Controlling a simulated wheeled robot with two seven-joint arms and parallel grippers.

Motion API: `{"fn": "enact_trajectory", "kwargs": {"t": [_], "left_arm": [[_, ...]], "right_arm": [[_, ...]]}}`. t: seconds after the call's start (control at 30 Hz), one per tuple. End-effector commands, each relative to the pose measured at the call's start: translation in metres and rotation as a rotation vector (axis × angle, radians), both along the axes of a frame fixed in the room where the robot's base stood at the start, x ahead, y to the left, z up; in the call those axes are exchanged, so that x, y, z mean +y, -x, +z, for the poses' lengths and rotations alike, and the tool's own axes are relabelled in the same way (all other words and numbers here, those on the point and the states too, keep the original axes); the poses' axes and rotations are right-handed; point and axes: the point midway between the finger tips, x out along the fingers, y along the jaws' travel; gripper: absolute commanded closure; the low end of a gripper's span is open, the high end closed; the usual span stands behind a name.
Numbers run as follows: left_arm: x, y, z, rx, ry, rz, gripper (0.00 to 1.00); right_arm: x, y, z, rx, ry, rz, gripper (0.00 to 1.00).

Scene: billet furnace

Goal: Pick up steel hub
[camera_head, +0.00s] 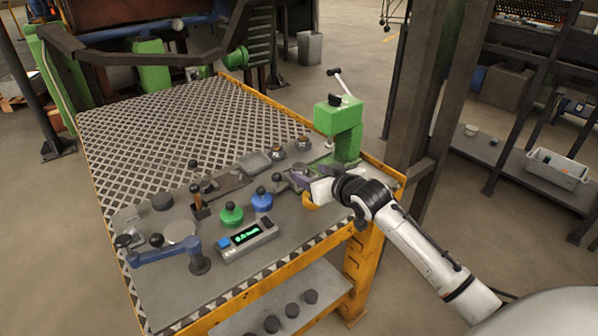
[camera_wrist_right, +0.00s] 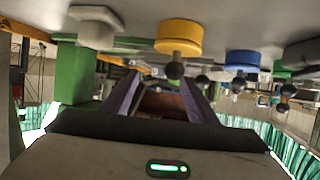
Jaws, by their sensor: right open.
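My right gripper (camera_head: 300,180) reaches in from the right, low over the bench near its right end. Its purple-grey fingers also show in the right wrist view (camera_wrist_right: 160,92), spread apart with nothing clearly between them. A grey piece (camera_head: 278,179) lies just left of the fingertips. I cannot tell for certain which is the steel hub. A yellow knobbed piece (camera_wrist_right: 180,37) is close to the fingers and partly hidden by the gripper in the head view. My left gripper is not in view.
Green (camera_head: 231,215) and blue (camera_head: 262,201) knobbed pieces stand left of the gripper. A green press (camera_head: 347,130) rises behind it. A display box (camera_head: 248,240) and a blue lever arm (camera_head: 165,253) occupy the front left. The perforated plate (camera_head: 170,125) behind is clear.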

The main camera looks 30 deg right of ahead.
Motion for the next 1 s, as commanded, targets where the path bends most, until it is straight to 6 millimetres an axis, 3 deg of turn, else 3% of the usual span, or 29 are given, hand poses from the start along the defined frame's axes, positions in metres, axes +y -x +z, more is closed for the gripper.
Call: {"fn": "enact_trajectory", "kwargs": {"t": [0.3,0.6,0.87,1.0], "left_arm": [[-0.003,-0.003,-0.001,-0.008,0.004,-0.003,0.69],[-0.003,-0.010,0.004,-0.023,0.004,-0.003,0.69],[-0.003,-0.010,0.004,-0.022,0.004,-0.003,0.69],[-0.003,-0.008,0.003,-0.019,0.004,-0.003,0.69]], "right_arm": [[0.000,-0.042,-0.010,-0.002,0.000,0.000,0.47],[0.000,-0.045,-0.012,-0.001,0.000,0.000,0.47],[0.000,-0.045,-0.012,-0.001,0.000,0.001,0.89],[0.000,-0.046,-0.009,-0.007,0.000,0.001,0.91]]}}
